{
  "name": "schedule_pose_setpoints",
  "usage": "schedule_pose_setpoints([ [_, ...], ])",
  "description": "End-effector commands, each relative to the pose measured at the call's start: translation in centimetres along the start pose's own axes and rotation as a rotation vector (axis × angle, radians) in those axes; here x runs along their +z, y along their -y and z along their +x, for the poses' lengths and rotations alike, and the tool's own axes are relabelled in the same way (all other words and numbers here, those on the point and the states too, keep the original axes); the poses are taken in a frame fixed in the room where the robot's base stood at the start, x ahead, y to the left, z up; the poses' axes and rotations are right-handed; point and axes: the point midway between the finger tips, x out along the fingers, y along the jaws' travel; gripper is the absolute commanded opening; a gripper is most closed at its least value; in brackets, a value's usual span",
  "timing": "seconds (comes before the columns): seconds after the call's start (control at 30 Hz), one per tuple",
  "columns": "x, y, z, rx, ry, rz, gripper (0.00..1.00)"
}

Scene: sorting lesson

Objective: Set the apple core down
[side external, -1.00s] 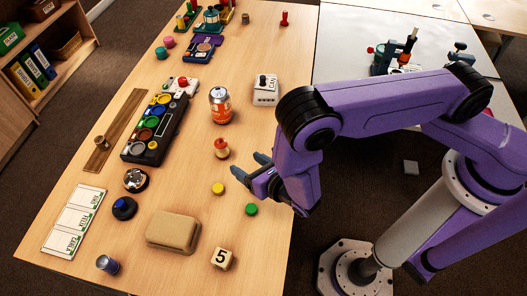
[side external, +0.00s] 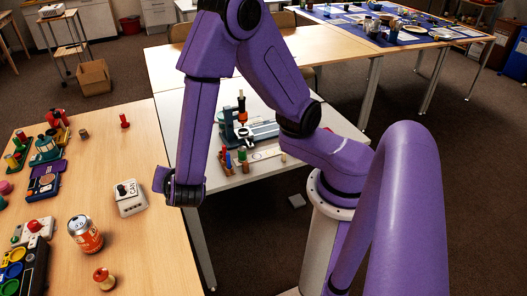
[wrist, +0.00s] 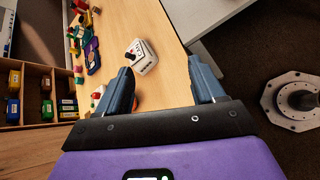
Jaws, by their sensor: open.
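A small, narrow-waisted reddish and tan piece (side external: 103,278), which looks like the apple core, stands on the wooden table at the bottom of the side view, nearer the camera than the orange can. I cannot be sure of its identity. My gripper (wrist: 160,66) is open, with nothing between its fingers in the wrist view. In the side view my gripper (side external: 163,181) hangs at the table's right edge, right of the white box marked CAN (side external: 130,198). It is apart from the reddish piece. A reddish bit shows behind the left finger in the wrist view.
The orange can (side external: 85,234) stands left of the white box. A coloured tray (side external: 22,268) and toys lie at the left. A white table (side external: 190,120) with a microscope-like device (side external: 238,130) stands behind my arm. Bare wood lies around the white box.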

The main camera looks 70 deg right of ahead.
Motion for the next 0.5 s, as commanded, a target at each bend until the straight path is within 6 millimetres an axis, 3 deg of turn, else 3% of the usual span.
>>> schedule_pose_setpoints([
  [0.03,1.6,1.1,-0.6,-0.060,-0.031,0.071,0.68],
  [0.2,5.4,5.5,-2.8,-0.277,-0.149,0.279,0.68],
  [0.5,8.9,12.5,-8.5,-0.619,-0.433,0.606,0.68],
])
